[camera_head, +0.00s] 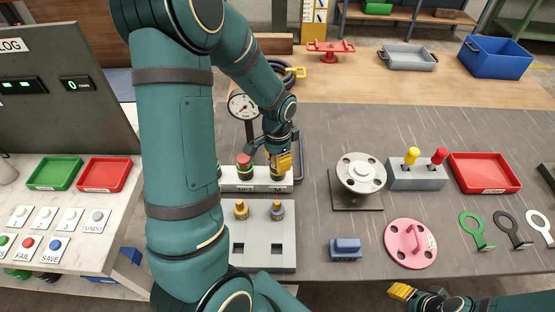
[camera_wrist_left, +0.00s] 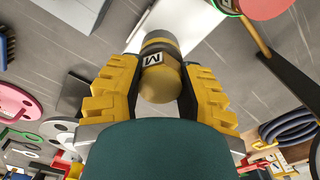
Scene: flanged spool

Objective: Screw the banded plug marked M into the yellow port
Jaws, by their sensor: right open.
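The banded plug marked M (camera_wrist_left: 152,58) has a dark band, a white M label and a rounded yellow end. My left gripper (camera_wrist_left: 160,78) has its yellow fingers on both sides of it, pads against it. In the head view my left gripper (camera_head: 282,164) is at the white rack, above the M label, and largely hides the plug. A grey block (camera_head: 262,248) in front carries two brass-coloured fittings, a left one with a yellowish collar (camera_head: 240,210) and a right one with a bluish collar (camera_head: 277,209). My right gripper (camera_head: 414,294) is open and empty at the bottom edge.
A red plug with a green ring (camera_head: 244,165) stands beside my left gripper in the white rack (camera_head: 240,186). A gauge (camera_head: 243,106) stands behind. A flanged spool (camera_head: 361,173), a lever block (camera_head: 416,178) and a pink disc (camera_head: 410,244) lie to the right.

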